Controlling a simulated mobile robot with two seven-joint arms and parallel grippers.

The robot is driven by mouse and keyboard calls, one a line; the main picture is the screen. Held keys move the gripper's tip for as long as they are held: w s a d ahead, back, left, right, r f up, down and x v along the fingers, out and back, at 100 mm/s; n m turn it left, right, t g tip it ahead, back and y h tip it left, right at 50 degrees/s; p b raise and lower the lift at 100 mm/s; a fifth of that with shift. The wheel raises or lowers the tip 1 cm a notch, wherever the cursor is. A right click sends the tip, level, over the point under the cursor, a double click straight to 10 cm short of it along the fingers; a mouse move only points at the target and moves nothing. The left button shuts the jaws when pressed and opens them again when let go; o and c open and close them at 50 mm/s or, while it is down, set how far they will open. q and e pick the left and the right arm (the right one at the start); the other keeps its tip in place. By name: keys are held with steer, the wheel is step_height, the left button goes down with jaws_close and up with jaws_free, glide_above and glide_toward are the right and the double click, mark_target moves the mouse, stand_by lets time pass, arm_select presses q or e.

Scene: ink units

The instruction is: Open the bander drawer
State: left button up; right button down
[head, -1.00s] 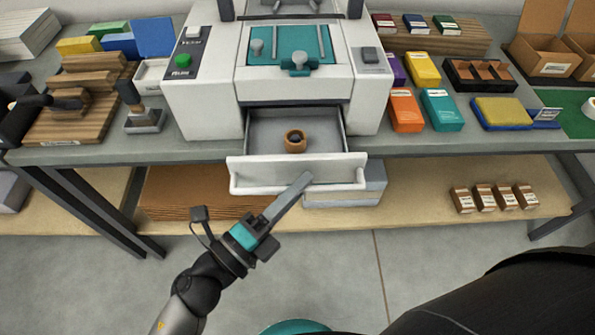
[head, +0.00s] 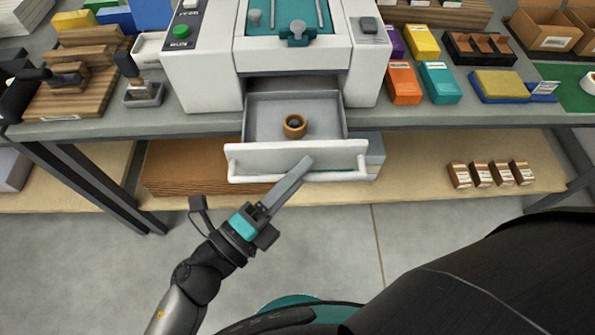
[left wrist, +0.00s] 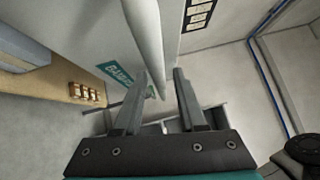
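The bander (head: 210,90) is a white machine with a teal top plate on the bench. Its drawer (head: 266,112) is pulled well out toward me, and a round brown ring-shaped thing (head: 294,126) lies inside. The drawer's pale bar handle (head: 335,174) runs along its front. My left gripper (head: 304,166) reaches the handle from the front left. In the left wrist view the pale bar (left wrist: 150,40) runs between the two fingers (left wrist: 160,84), which look close around it; the contact itself is hard to see. My right gripper is not in view.
The drawer front overhangs the bench's front edge (head: 420,122). A lower shelf (head: 410,190) holds brown sheets (head: 190,165) and several small boxes (head: 490,173). Coloured packs (head: 440,82) stand right of the bander. The floor (head: 320,235) in front is clear.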

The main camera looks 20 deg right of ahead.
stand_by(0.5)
arm_select(q)
steer(key=b+v, duration=0.1)
steer(key=v, duration=1.4)
steer(key=shift+s+a+r, duration=0.1)
steer(key=shift+s+r, duration=0.05)
